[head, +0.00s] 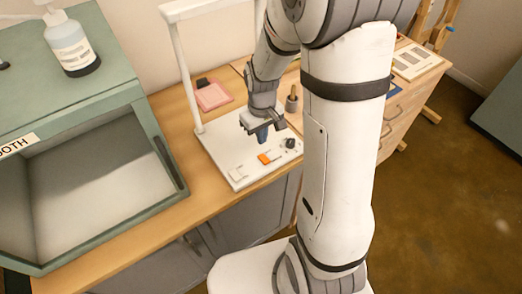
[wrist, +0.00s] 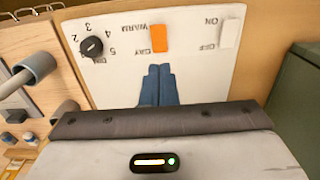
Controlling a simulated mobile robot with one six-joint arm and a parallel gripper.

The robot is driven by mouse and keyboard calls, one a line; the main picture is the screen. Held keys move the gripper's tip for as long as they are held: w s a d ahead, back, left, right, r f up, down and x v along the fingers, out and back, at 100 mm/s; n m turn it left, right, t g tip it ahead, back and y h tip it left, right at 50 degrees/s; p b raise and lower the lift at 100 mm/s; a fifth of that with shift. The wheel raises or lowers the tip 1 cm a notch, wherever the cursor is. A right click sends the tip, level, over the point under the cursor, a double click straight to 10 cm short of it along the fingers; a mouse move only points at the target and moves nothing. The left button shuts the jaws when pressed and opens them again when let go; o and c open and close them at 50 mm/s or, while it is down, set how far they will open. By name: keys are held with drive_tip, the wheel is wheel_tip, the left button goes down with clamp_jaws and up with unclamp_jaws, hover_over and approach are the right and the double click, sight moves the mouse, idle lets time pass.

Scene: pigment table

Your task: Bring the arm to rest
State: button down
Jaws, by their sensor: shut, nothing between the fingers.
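My gripper (head: 262,134) hangs over the white control panel (head: 222,160) in the head view, its fingers pointing down behind the orange switch. In the wrist view my gripper's two blue fingers (wrist: 159,72) lie side by side, closed, with nothing between them. The black numbered dial (wrist: 91,47) is to the left and the white ON/OFF switch (wrist: 230,33) to the right.
A white frame (head: 184,70) rises from the panel. A green booth (head: 120,110) with a pump bottle (head: 70,45) stands at the left. A pink pad (head: 212,96) and a small grey pot (head: 293,100) are behind. Wooden table (head: 170,215) edges are bare in front.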

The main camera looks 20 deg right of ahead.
drive_tip(key=shift+r, duration=0.1)
drive_tip(key=s+r+m+t+b, duration=0.1)
drive_tip(key=s+r+m+t, duration=0.2)
drive_tip(key=s+r, duration=1.1)
drive_tip(key=shift+s+a+r+m+b, duration=0.15)
drive_tip(key=shift+s+r+m+b, duration=0.15)
drive_tip(key=shift+r, duration=0.3)
idle(1.2)
drive_tip(key=c, duration=2.1)
unclamp_jaws()
drive_tip(key=shift+c, duration=0.2)
